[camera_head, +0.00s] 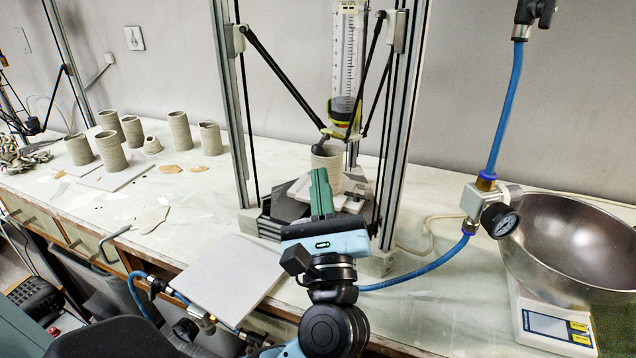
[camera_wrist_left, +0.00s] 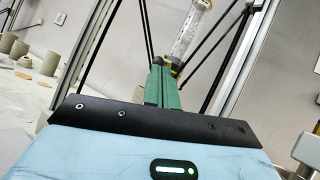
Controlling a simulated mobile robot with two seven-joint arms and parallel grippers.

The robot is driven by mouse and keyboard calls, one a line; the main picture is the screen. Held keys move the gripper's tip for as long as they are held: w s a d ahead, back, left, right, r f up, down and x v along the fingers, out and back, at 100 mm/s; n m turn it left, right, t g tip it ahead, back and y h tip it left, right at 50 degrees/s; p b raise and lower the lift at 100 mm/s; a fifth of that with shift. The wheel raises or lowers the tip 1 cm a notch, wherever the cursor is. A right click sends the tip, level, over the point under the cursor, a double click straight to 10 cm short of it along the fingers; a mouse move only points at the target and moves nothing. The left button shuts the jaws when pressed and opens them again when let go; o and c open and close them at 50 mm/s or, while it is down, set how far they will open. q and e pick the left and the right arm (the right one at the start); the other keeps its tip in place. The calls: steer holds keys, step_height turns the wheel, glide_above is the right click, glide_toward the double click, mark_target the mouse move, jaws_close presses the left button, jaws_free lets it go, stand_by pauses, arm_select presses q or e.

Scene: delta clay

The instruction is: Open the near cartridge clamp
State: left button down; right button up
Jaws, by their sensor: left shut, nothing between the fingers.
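A clear cartridge with a printed scale (camera_head: 347,50) hangs upright inside the near delta printer frame. A yellow clamp (camera_head: 343,112) sits around its lower end, above a dark nozzle part; whether it is latched is too small to tell. In the left wrist view the cartridge (camera_wrist_left: 190,34) and the yellow clamp (camera_wrist_left: 177,64) show just beyond the fingers, which partly hide the clamp. My left gripper (camera_head: 319,173) has green fingers, shut and empty, pointing up toward the printer. In the head view its tips are below the clamp, apart from it. My right gripper is not in view.
A clay cylinder (camera_head: 327,160) stands under the nozzle, close behind my fingers. Black rods and metal uprights (camera_head: 402,130) flank the cartridge. A blue hose (camera_head: 505,110) with a gauge, a steel bowl (camera_head: 570,245) on a scale and a grey board (camera_head: 222,278) are nearby.

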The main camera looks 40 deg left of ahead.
arm_select(q)
steer(key=r+b+v, duration=0.1)
steer(key=b+v, duration=0.2)
steer(key=v, duration=0.8)
steer(key=shift+s, duration=0.35)
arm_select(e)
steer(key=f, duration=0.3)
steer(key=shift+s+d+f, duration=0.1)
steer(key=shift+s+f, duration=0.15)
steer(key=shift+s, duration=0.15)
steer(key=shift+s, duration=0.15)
